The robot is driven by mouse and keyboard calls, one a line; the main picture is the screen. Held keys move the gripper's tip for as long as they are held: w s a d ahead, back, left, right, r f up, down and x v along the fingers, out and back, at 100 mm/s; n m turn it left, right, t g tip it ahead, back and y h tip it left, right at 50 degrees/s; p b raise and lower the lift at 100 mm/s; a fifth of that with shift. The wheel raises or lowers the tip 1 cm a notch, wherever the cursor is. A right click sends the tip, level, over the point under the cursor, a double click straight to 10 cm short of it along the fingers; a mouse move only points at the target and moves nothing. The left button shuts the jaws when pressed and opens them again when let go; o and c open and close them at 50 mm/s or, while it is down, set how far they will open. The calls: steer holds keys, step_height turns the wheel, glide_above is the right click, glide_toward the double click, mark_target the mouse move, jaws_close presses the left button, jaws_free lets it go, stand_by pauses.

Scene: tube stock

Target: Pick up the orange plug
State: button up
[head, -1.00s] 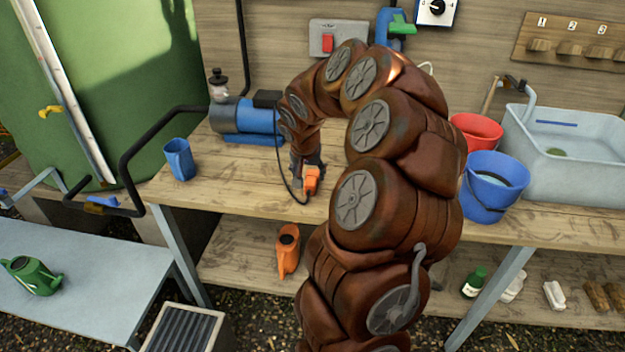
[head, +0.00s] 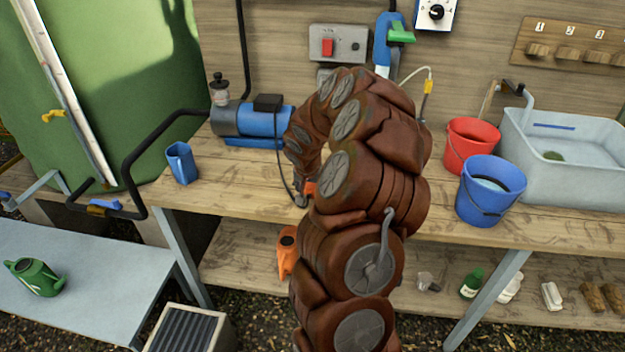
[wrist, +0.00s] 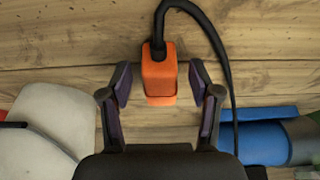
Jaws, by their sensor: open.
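The orange plug (wrist: 159,76) lies on the wooden bench top in the wrist view, with a black cable running from its far end. My gripper (wrist: 160,82) is open, with one finger on each side of the plug's near end. Gaps show between the fingers and the plug.
The blue pump (head: 258,122) stands on the bench behind and left of the plug, its cable running down to it. A blue jug (head: 181,163) stands at left. A red bucket (head: 470,143), a blue bucket (head: 489,205) and a grey sink (head: 570,170) are at right.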

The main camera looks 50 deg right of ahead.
steer(key=shift+d+f, duration=0.1)
steer(key=shift+f, duration=0.1)
steer(key=c, duration=1.2)
steer(key=shift+r, duration=0.15)
